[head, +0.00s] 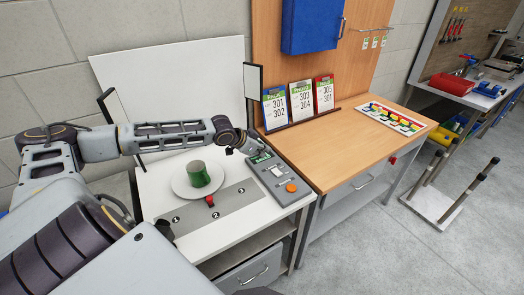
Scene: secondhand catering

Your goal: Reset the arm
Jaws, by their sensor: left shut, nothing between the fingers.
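My left arm reaches in from the left over a white table. My left gripper (256,147) is at the far end of the arm, shut and empty, just above the back of a grey control box (279,178) with a green display and an orange button. I cannot tell whether it touches the box. A green cup (197,174) stands on a white round plate (181,184) to the left of the box. My right gripper is not in view.
The wooden table (350,150) at right bears cards (301,102) on a rack and a colourful tray (397,119). An upturned stool (440,203) stands on the floor. Dark-framed panels stand behind the white table.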

